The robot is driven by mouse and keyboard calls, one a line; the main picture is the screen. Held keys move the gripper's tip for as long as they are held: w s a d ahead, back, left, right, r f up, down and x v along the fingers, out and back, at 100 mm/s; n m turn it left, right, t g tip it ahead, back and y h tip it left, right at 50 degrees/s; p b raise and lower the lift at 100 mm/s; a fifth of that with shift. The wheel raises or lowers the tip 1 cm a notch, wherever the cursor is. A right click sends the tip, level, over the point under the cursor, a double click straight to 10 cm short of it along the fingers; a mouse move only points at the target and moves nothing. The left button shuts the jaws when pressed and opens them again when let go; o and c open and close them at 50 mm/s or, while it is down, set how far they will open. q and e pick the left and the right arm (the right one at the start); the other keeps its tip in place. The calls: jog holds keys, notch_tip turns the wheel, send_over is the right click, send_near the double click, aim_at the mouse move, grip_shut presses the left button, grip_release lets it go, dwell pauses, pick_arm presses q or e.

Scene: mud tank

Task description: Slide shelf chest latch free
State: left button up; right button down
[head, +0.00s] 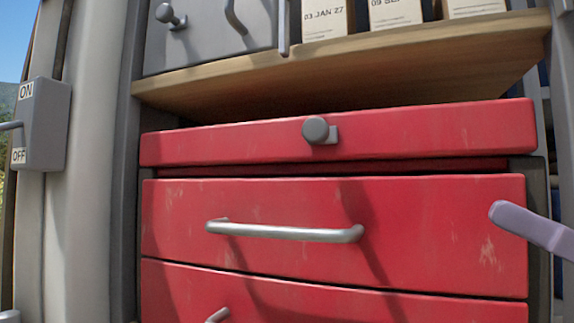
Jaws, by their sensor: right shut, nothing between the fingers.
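A grey chest (205,45) stands on the wooden shelf (350,75) at the top, cut off by the frame edge. A grey knob-shaped latch (168,14) sits on its front at the left, beside a curved handle (234,14). A similar grey knob (316,130) with a small side plate sits on the top panel of the red chest (200,148) below the shelf. My right gripper (506,214) shows as a pale purple finger at the right edge, shut and empty. It is in front of the red chest, well apart from the latch. My left gripper is out of view.
Several boxes (395,14) with dates stand on the shelf, right of the grey chest. The red chest's drawers have a long metal handle (285,232) and a lower one (217,315). An ON/OFF switch box (42,125) is at the left. The shelf edge overhangs the red chest.

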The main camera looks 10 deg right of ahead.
jog(key=shift+s, duration=0.1)
jog(key=p, duration=1)
send_near(325, 136)
jog(key=x, duration=0.6)
jog(key=shift+s+d+r, duration=0.1)
jog(key=shift+d+r, duration=0.05)
jog(key=shift+r, duration=0.1)
jog(key=shift+w+a, duration=0.35)
jog(key=shift+a, duration=0.05)
